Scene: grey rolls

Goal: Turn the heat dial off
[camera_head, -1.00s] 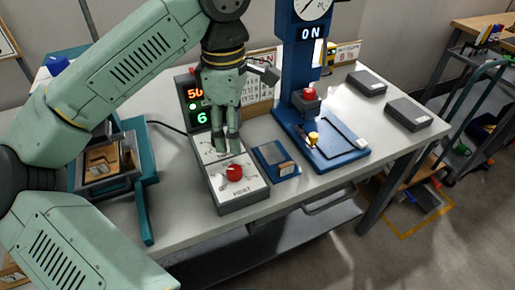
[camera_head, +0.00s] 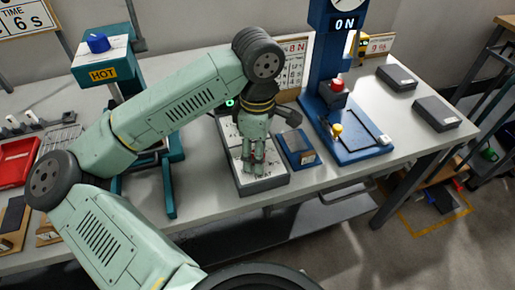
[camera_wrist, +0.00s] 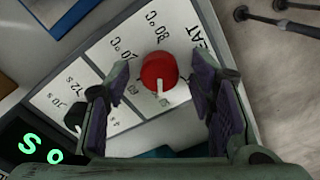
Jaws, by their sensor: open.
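The heat dial is a red round knob (camera_wrist: 158,70) with a white pointer, on a white control panel (camera_wrist: 118,40) marked HEAT and with temperature figures. In the wrist view the pointer points down in the picture. My gripper (camera_head: 254,168) is over the near end of the control box (camera_head: 262,185) in the head view. Its fingers are open on either side of the red knob in the wrist view, with gaps visible on both sides. I cannot tell how low the fingertips reach. The knob is mostly hidden by the gripper in the head view.
A black knob (camera_wrist: 73,115) with seconds markings is on the same panel, close to one finger. A blue tray (camera_head: 298,148) sits right of the box, and a blue press (camera_head: 325,70) stands behind. A teal machine marked HOT (camera_head: 103,74) stands left.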

